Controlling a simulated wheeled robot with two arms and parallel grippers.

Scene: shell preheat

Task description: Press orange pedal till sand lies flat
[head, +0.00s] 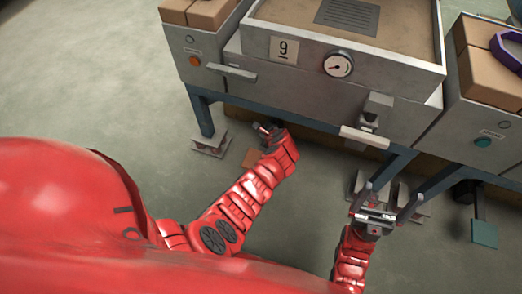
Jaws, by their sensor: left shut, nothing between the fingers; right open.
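The orange pedal (251,158) is low near the floor under the left part of the machine, partly hidden by my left gripper. My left gripper (265,130) is shut and empty, and overlaps the pedal's upper right side in the head view. I cannot tell whether it touches the pedal. The sand (285,14) fills the shallow box on top of the machine marked 9, with a grey slotted plate (347,16) on it. The box's far part is cut off by the picture edge. My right gripper (387,198) is open and empty, before the machine's right leg.
The machine's front carries a round gauge (338,64) and a pale handle (364,135). A grey cabinet (203,82) with an orange button stands left. Another cabinet (470,125) with a teal button stands right, above a teal pedal (484,233). Floor at left is clear.

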